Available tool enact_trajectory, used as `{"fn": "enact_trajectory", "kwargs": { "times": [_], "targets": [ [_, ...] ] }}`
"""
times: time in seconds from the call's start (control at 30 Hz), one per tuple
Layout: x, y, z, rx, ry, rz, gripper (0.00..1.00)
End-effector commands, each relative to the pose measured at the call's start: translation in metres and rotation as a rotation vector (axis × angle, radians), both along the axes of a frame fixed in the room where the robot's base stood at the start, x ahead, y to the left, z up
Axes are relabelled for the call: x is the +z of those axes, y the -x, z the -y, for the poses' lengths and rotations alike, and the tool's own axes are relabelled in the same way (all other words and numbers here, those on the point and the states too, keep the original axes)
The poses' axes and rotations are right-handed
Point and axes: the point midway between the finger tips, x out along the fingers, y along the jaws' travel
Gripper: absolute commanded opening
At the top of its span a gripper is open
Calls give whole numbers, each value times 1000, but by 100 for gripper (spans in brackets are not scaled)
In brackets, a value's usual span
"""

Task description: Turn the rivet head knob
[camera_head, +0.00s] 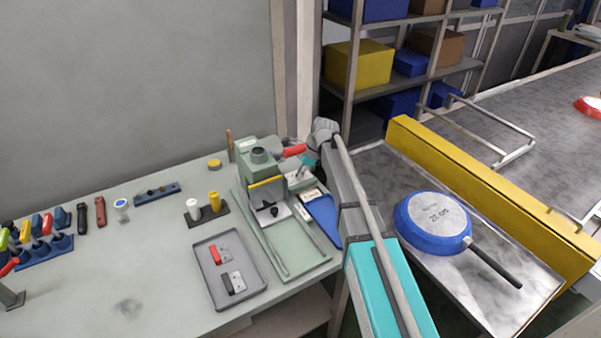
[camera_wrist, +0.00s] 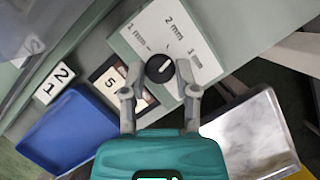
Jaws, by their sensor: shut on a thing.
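The rivet head knob (camera_wrist: 160,69) is a small round black dial with a white mark, set in a pale label plate (camera_wrist: 172,30) in the wrist view. The plate carries millimetre marks, with "2 mm" above the knob; the white mark points roughly up toward the plate's upper part. My gripper (camera_wrist: 159,74) has one finger on each side of the knob and is shut on it. In the head view the green riveting machine (camera_head: 262,160) stands on the bench, with my arm at its right side; the knob is hidden there.
A blue tray (camera_head: 323,219) lies beside the machine, with number cards (camera_wrist: 52,84) next to it. A red handle (camera_head: 294,151) sticks out near my wrist. A grey tray (camera_head: 203,262) holds small parts. A blue pan (camera_head: 408,233) lies on the metal table to the right.

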Motion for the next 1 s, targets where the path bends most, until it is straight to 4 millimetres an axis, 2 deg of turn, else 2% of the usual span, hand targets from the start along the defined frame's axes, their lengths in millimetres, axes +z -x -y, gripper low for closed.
{"fn": "enact_trajectory", "kwargs": {
  "times": [0.07,0.57,1.0],
  "targets": [
    [0,0,0,0,0,-1,0],
    [0,0,-1,79,0,-3,0],
    [0,-3,-1,405,0,-4,0]
  ]
}}
